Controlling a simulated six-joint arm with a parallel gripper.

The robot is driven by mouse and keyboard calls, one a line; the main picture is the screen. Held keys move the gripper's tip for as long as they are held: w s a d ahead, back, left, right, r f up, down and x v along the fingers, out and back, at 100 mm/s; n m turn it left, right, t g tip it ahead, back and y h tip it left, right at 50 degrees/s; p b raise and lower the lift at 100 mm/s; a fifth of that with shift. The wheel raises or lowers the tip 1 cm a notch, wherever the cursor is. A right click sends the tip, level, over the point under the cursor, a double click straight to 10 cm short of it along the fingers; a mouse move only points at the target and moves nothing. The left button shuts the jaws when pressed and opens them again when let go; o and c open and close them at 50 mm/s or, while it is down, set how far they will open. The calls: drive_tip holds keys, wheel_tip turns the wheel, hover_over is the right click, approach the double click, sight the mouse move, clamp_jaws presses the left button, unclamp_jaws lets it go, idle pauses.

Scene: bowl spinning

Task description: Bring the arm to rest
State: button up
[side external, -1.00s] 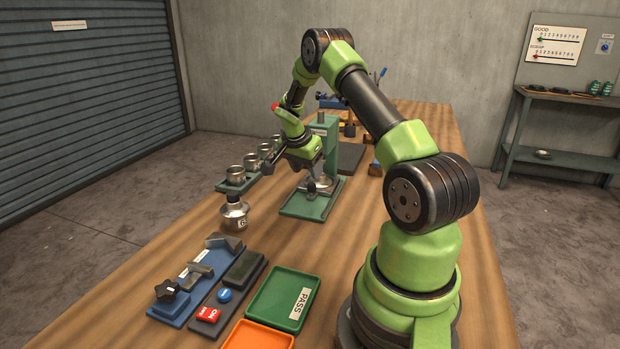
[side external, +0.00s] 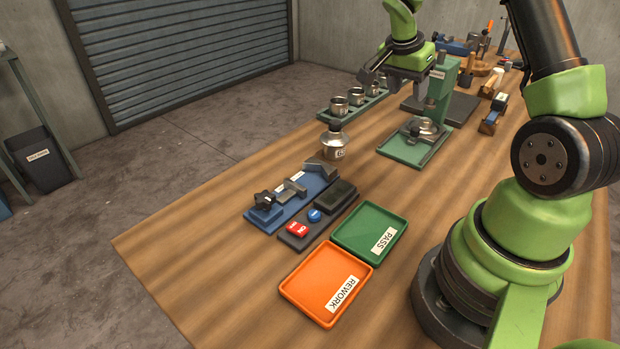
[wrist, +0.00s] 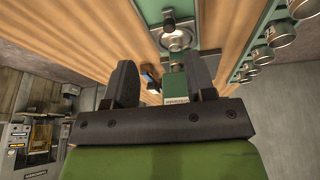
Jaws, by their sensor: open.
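My gripper (side external: 384,92) is raised above the table, in front of the green press stand (side external: 441,82) and close to the row of metal cups in the picture. In the wrist view my gripper (wrist: 160,78) has its two dark fingers wide apart with nothing held between them. A metal bowl (side external: 426,127) sits on the green base of the press, apart from my gripper. It also shows beyond the fingers in the wrist view (wrist: 177,40).
Metal cups (side external: 356,96) stand on a green rack. A metal pot (side external: 333,144) stands near a blue fixture (side external: 292,199). A red-and-blue button panel (side external: 297,229), green PASS tray (side external: 367,231) and orange REWORK tray (side external: 322,283) lie in front. The left front table is bare.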

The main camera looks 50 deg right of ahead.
drive_tip(key=s+a+r+n+t+y, duration=0.1)
drive_tip(key=s+a+r+n+t, duration=0.15)
drive_tip(key=a+r+n, duration=0.55)
drive_tip(key=s+a+r+n+t+y, duration=0.25)
drive_tip(key=a+r, duration=0.35)
drive_tip(key=a, duration=0.7)
drive_tip(key=s+a+n+t+y, duration=0.2)
drive_tip(key=s+a+n+t, duration=0.1)
drive_tip(key=s+a+n, duration=0.2)
drive_tip(key=shift+s+a+r, duration=0.3)
drive_tip(key=shift+s+a, duration=0.7)
